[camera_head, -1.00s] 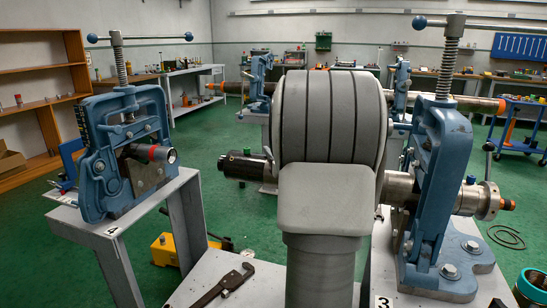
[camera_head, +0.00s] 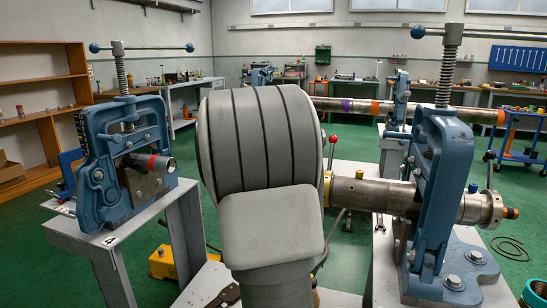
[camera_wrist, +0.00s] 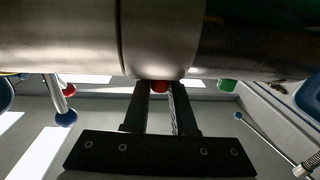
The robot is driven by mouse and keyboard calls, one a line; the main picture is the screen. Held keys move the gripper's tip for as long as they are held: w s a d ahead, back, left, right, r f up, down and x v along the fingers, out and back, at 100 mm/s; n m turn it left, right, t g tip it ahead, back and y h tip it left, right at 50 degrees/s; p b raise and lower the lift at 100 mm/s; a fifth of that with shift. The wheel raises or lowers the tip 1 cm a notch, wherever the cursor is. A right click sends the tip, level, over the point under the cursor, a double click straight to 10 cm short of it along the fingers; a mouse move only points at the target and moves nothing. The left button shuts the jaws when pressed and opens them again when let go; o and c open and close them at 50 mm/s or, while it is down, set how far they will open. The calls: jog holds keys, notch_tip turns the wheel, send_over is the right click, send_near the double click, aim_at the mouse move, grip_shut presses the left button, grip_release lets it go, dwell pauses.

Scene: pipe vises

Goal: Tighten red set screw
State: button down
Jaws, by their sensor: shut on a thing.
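In the wrist view, my gripper (camera_wrist: 160,92) reaches up to the underside of a large grey metal pipe (camera_wrist: 60,42). Its two dark fingers are shut on the red set screw (camera_wrist: 160,86), a small red head between the fingertips just below the pipe. A green set screw (camera_wrist: 228,85) sticks out below the pipe, to the right of the fingers. In the head view, my own arm hides the gripper and the red screw. The pipe (camera_head: 375,194) there runs from behind my arm through the blue vise (camera_head: 441,185) on the right.
A red-knobbed lever (camera_head: 332,140) and a yellow fitting (camera_head: 327,187) stand just right of my arm. A second blue vise (camera_head: 122,155) holds a red-banded pipe on a grey table at left. Open green floor (camera_head: 350,240) shows between them.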

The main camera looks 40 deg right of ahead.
jog(key=m+g+h+p, duration=0.1)
jog(key=g+p, duration=0.1)
jog(key=m+g+p, duration=0.2)
jog(key=p, duration=0.1)
jog(key=r+m+g+h+p, duration=0.1)
jog(key=g+p, duration=0.1)
jog(key=p, duration=0.1)
jog(key=shift+w+g+h, duration=0.15)
jog(key=shift+g+h, duration=0.15)
jog(key=shift+g, duration=0.1)
jog(key=m+g+p, duration=0.3)
jog(key=g+p, duration=0.1)
jog(key=g, duration=0.1)
jog(key=shift+f+m, duration=0.15)
jog(key=shift+m, duration=0.25)
jog(key=shift+f+m+g+p, duration=0.15)
jog(key=shift+m+g+p, duration=1)
jog(key=shift+g, duration=0.55)
jog(key=shift+d+g+y, duration=0.1)
jog(key=shift+g+y, duration=0.2)
jog(key=shift+y, duration=0.1)
jog(key=c, duration=0.7)
grip_release()
jog(key=shift+c, duration=0.2)
jog(key=shift+f, duration=0.1)
jog(key=p+v, duration=0.1)
jog(key=v, duration=1.6)
jog(key=shift+a, duration=0.25)
